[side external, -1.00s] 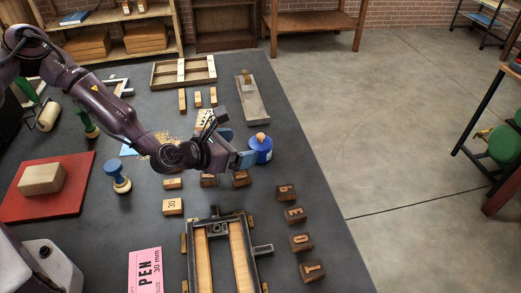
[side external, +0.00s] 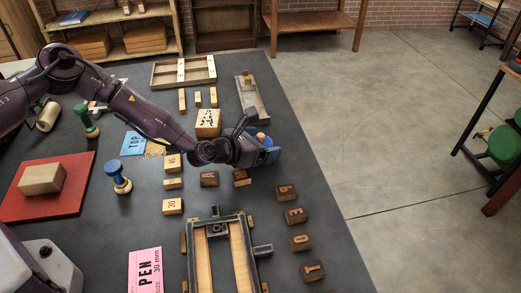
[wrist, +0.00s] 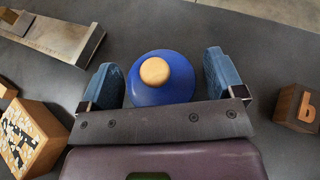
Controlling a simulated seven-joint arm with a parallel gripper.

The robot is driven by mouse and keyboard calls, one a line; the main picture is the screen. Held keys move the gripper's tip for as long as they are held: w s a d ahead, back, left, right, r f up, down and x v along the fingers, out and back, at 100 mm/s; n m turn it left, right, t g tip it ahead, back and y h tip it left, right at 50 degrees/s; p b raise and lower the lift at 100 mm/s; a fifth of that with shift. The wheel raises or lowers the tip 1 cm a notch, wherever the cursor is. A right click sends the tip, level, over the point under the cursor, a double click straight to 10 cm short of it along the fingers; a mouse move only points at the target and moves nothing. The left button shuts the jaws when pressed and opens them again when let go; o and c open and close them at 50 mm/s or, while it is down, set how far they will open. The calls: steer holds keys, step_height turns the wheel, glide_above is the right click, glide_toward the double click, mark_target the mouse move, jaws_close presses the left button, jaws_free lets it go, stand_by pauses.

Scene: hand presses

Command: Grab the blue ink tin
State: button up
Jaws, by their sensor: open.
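The blue ink tin (wrist: 160,92) is round with a tan wooden knob on top. In the wrist view it sits between the two blue fingers of my gripper (wrist: 163,76). The fingers are open, one on each side, with the left one closer to the tin. Dark table shows between the right finger and the tin; I cannot tell whether the left finger touches it. In the side view the tin (side external: 265,142) is mostly hidden behind my gripper (side external: 262,146), with its knob and a little blue showing near the table's right edge.
A long metal tray (side external: 252,100) lies behind the tin. A wooden block with a black-and-white pattern (side external: 208,122) stands to the left. Several lettered blocks (side external: 287,192) line the table's right edge. A framed press (side external: 218,240) stands in front. A blue-handled stamp (side external: 118,176) is farther left.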

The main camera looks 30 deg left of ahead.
steer(key=shift+c, duration=0.5)
steer(key=c, duration=1.1)
steer(key=shift+r, duration=0.1)
